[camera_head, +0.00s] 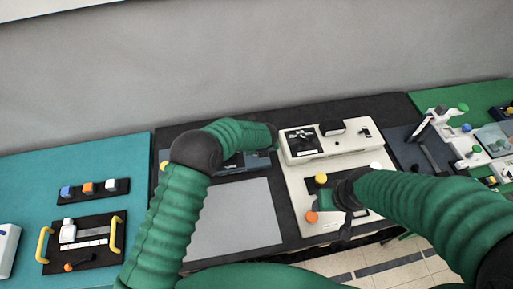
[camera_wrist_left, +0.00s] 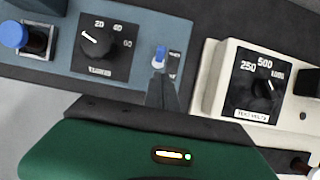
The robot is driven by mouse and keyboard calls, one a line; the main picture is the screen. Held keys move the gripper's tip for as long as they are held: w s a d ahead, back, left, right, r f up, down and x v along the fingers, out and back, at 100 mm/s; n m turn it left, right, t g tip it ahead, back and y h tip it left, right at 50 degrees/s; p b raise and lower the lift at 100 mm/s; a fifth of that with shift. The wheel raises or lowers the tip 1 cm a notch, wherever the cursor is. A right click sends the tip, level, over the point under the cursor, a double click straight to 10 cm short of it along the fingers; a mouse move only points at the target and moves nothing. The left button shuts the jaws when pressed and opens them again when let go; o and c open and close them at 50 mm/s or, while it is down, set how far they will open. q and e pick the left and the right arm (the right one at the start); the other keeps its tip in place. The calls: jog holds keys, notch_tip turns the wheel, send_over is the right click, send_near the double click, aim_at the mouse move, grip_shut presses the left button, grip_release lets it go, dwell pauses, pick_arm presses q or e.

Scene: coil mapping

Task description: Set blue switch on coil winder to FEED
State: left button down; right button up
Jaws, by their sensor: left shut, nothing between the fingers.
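A blue switch (camera_wrist_left: 160,54) sits on a blue-grey panel (camera_wrist_left: 200,40) in the left wrist view, beside a small label too small to read. My left gripper (camera_wrist_left: 159,76) is shut and empty, with its tips just below the switch; I cannot tell whether they touch it. In the head view the blue-grey unit (camera_head: 254,160) is mostly hidden behind my left arm. My right gripper (camera_head: 345,236) is over the front of the cream unit, and its fingers are too dark to read.
Left of the switch are a black dial (camera_wrist_left: 103,45) and a blue round button (camera_wrist_left: 13,35). A cream unit (camera_wrist_left: 212,90) with a voltage dial stands close on the right. A grey mat (camera_head: 235,220) lies in front of the blue-grey unit.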

pick_arm(q)
jog(key=shift+w+r+b, duration=0.5)
jog(key=shift+r+b, duration=0.6)
jog(key=shift+r, duration=4.1)
jog(key=s+a+n+b, duration=0.1)
jog(key=s+a+n, duration=0.6)
jog(key=s+n, duration=0.3)
jog(key=s+a+n+g+b, duration=0.1)
jog(key=s+a+n, duration=0.5)
jog(key=s+n, duration=0.4)
jog(key=s+a+r+n+g+h+b, duration=0.1)
jog(key=s+a+n, duration=0.6)
jog(key=s+n, duration=0.3)
jog(key=n, duration=0.3)
jog(key=shift+s+a+n, duration=0.2)
jog(key=shift+a+n, duration=0.15)
jog(key=shift+n, duration=0.05)
pick_arm(e)
jog(key=f, duration=0.2)
jog(key=s+f, duration=0.1)
jog(key=f, duration=0.1)
jog(key=shift+a+f, duration=0.2)
jog(key=shift+f, duration=0.1)
